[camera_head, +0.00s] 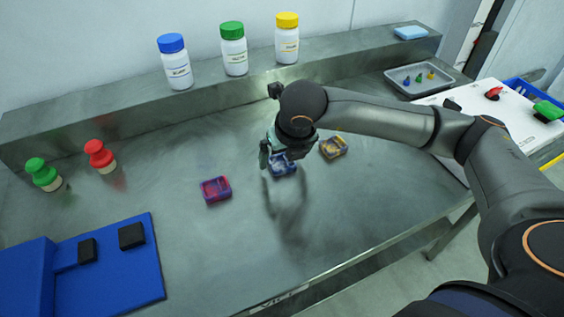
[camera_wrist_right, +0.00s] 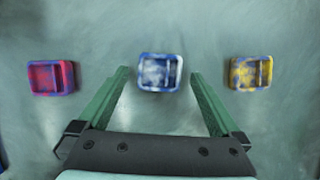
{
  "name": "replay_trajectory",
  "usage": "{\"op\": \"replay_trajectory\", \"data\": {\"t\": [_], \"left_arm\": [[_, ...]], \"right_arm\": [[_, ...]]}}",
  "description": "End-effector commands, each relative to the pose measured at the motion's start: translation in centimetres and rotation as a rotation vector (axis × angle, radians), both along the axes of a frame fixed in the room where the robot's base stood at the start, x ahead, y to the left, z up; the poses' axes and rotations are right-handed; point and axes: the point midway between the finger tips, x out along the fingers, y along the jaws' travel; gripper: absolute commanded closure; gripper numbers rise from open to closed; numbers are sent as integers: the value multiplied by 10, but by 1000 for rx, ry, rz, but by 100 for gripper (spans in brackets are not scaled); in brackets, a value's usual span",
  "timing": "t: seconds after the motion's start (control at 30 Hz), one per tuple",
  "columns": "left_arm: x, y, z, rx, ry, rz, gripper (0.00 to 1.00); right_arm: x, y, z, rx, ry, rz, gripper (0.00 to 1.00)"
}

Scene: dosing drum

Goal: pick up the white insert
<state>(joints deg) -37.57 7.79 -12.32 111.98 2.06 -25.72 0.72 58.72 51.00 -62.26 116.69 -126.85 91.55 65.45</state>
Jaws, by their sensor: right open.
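The white insert (camera_head: 283,167) is a small blue-and-white marbled block with a hollow top, lying on the steel table. In the right wrist view the white insert (camera_wrist_right: 160,72) lies ahead of and between the lines of the two green fingers. My right gripper (camera_head: 272,153) is above it in the head view, and its wrist hides part of the insert. The right gripper (camera_wrist_right: 160,82) is open and empty, its fingers spread wider than the insert. I cannot tell the exact height of the fingertips above the table. My left gripper is not in view.
A red-and-purple insert (camera_head: 215,190) lies to the left and a yellow-and-blue one (camera_head: 333,147) to the right. A grey tray (camera_head: 396,72) is at the back right.

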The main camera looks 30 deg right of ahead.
Motion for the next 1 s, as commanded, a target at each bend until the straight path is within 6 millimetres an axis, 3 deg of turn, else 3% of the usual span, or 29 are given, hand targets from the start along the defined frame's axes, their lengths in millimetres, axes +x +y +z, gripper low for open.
{"op": "replay_trajectory", "data": {"t": [0.13,0.37,1.0], "left_arm": [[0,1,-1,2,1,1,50],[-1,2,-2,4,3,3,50],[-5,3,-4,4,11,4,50]], "right_arm": [[5,-1,-12,0,-1,0,0],[6,-1,-14,0,-1,1,0],[6,-1,-13,0,-1,1,71]]}}
